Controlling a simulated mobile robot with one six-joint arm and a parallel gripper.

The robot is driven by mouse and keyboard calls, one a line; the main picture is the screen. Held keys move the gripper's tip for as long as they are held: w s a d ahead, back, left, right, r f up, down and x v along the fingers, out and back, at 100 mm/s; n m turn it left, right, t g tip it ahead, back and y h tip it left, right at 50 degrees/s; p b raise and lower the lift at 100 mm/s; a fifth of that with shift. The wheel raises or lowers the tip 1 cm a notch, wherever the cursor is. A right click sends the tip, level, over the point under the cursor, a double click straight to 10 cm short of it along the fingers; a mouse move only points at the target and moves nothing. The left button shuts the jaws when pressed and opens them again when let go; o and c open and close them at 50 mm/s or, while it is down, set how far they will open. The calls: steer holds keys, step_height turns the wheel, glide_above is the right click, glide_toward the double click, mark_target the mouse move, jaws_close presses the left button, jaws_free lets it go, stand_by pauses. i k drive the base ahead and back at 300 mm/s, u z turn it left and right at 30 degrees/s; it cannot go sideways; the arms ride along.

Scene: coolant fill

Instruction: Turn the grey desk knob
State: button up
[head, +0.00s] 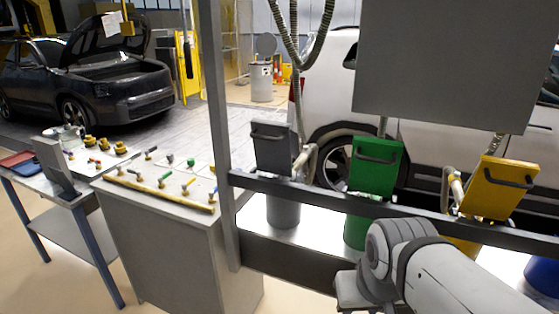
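The desk (160,247) is a grey cabinet left of centre. Several small coloured knobs and levers stand in rows on its light top. A dark grey lever-like knob (151,152) is at the back left of the top. It is small here, and I cannot be sure that it is the grey desk knob. My arm shows at the lower right, well apart from the desk. My gripper's fingers are not visible.
A grey post (219,130) and a rail (300,190) stand between my arm and the desk. A blue-legged table (62,203) adjoins the desk's left. Floor is clear at lower left.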

mark_target(170, 157)
steer(key=u, duration=0.1)
steer(key=i, duration=1)
steer(key=u, duration=2.65)
steer(key=i, duration=2.95)
